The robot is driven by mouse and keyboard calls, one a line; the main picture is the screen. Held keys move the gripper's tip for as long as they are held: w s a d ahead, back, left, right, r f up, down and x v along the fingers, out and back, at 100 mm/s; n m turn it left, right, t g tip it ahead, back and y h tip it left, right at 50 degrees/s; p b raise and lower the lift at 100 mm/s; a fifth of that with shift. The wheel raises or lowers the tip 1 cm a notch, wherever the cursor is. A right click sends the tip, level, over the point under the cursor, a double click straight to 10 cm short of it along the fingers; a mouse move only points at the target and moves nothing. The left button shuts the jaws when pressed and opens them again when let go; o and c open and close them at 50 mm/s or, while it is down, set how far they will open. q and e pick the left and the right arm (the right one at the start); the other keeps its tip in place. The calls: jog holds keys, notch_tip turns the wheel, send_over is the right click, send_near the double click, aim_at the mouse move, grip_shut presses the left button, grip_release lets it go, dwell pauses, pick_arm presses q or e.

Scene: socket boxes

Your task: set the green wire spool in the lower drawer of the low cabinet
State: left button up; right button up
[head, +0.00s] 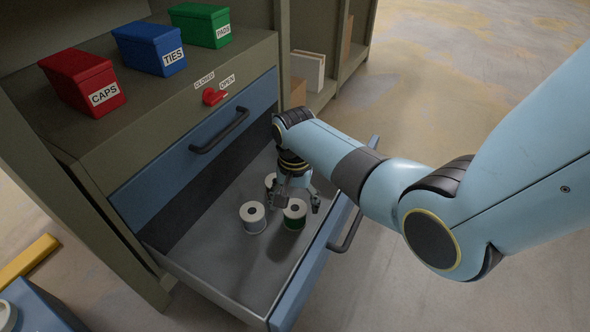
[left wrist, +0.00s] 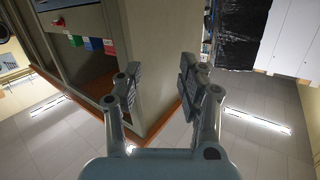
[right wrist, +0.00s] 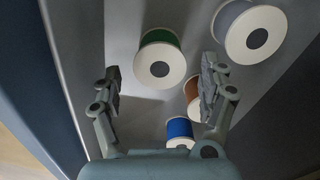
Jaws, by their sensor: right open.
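The green wire spool (head: 294,215) stands upright on the floor of the lower drawer (head: 225,270), which is pulled out of the low cabinet (head: 140,120). My right gripper (head: 297,203) is open just over it. In the right wrist view, the green spool (right wrist: 158,62) shows between the spread fingertips (right wrist: 160,76), with gaps on both sides. A grey spool (head: 253,218) stands beside it to the left. Another spool (head: 270,180) is partly hidden behind my right gripper. My left gripper (left wrist: 158,80) is open and empty, away from the drawer.
The right wrist view also shows a brown spool (right wrist: 193,96) and a blue spool (right wrist: 180,128) nearby. The upper drawer (head: 190,150) is shut. Red (head: 80,80), blue (head: 150,48) and green (head: 200,24) boxes stand on the cabinet. The drawer's front left is clear.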

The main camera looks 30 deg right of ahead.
aim_at(294, 207)
notch_tip(294, 207, up, 4)
jog(key=p, duration=0.2)
jog(key=shift+w+r+p, duration=0.1)
jog(key=shift+r+p, duration=0.15)
jog(key=shift+p, duration=0.15)
jog(key=shift+r+p, duration=1.65)
jog(key=shift+r, duration=0.95)
pick_arm(q)
jog(key=s+a+f+n+g+y, duration=0.1)
jog(key=s+f+g, duration=0.3)
jog(key=g, duration=0.6)
jog(key=shift+s+a+f+g, duration=0.15)
jog(key=shift+s+a+g, duration=0.15)
jog(key=shift+s, duration=0.85)
pick_arm(e)
jog(key=s+r+n+t, duration=0.3)
jog(key=s+r+n, duration=0.2)
jog(key=s, duration=0.8)
jog(key=s+r+n+t, duration=0.3)
jog(key=s+r, duration=0.4)
jog(key=s, duration=0.6)
jog(key=shift+s+d+n, duration=0.15)
jog(key=shift+d+n, duration=0.05)
jog(key=shift+n, duration=0.7)
jog(key=shift+f, duration=0.1)
